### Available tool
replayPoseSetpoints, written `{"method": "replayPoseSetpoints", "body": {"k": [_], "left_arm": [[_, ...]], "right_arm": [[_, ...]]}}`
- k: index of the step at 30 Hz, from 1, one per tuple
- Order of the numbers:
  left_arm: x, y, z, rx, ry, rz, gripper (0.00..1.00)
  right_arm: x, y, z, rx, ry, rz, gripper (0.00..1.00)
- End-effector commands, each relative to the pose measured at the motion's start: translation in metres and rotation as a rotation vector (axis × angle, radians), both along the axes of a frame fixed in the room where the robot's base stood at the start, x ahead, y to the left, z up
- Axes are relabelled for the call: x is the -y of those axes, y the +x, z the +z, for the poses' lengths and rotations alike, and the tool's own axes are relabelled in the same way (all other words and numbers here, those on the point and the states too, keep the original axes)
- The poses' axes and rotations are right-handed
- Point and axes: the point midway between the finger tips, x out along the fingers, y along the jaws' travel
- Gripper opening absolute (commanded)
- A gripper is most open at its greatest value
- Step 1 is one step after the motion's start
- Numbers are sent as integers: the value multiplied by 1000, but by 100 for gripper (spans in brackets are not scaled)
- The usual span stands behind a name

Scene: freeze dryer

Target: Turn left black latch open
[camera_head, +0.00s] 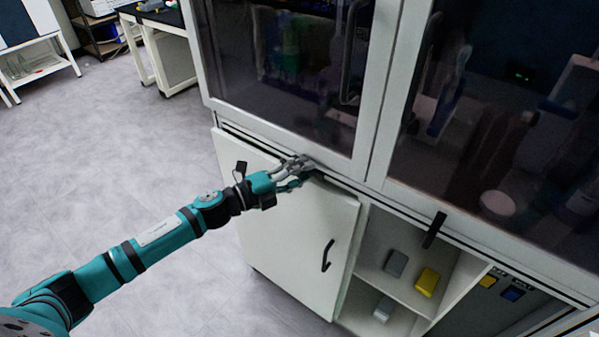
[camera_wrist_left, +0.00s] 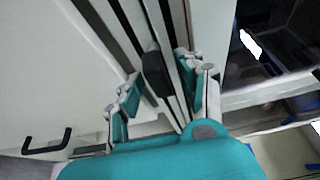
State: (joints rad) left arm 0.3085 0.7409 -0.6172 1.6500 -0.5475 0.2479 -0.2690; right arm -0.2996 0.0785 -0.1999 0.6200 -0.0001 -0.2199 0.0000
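The left black latch (camera_wrist_left: 155,74) shows in the left wrist view as a dark upright piece on the cabinet's rail. My left gripper (camera_wrist_left: 165,90) is open, with one finger on either side of the latch. I see a gap on the left side; on the right the finger is close, and I cannot tell whether it touches. In the head view my left gripper (camera_head: 300,170) is at the rail below the glass doors, and its fingers largely hide the left latch. A second black latch (camera_head: 434,230) sits farther right on the same rail. My right gripper is not in view.
Below the rail is a white cabinet door (camera_head: 300,235) with a black handle (camera_head: 327,255). Right of it, open shelves hold grey blocks and a yellow block (camera_head: 427,281). The glass doors have a dark handle (camera_head: 352,50). The floor at left is clear.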

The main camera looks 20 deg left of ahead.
Motion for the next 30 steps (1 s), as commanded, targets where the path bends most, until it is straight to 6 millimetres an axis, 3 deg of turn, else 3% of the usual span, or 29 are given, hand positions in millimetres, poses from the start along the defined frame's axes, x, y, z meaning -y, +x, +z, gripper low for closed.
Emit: {"method": "replayPoseSetpoints", "body": {"k": [5, 19, 30], "left_arm": [[-7, -6, 0, -1, 0, 1, 38], [-67, -75, -1, -4, 2, -1, 38], [-81, -89, 1, 0, 0, 0, 38]], "right_arm": [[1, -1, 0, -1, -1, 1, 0], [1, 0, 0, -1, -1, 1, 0], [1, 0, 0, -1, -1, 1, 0]]}}
